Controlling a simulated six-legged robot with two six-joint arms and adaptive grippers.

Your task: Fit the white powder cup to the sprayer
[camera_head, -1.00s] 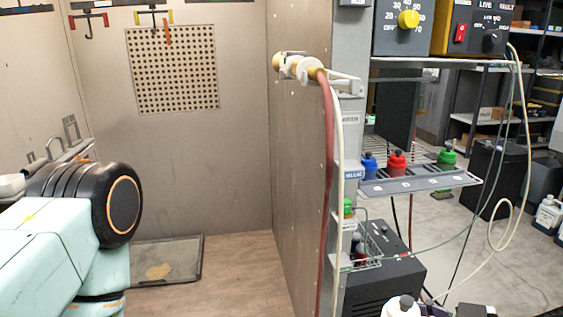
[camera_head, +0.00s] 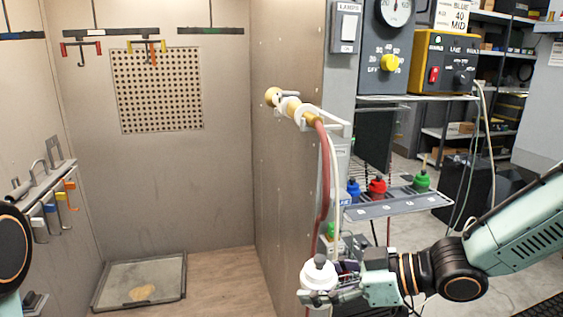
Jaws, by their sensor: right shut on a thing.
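The white powder cup (camera_head: 318,276) with a dark grey top is at the bottom centre of the head view, upright. My right gripper (camera_head: 335,284) is shut on it, coming in from the right. The sprayer (camera_head: 296,107), tan and white with a red hose, rests in a bracket at the booth's edge, well above and slightly left of the cup. The cup and sprayer are apart. Of my left arm only a dark joint shows at the left edge; its gripper is out of view.
A grey shelf (camera_head: 400,204) right of the sprayer holds blue (camera_head: 352,192), red (camera_head: 377,188) and green (camera_head: 421,182) cups. The red hose (camera_head: 324,180) hangs between the booth wall and shelf. Control boxes (camera_head: 441,65) stand above. A tray (camera_head: 110,292) lies on the booth floor.

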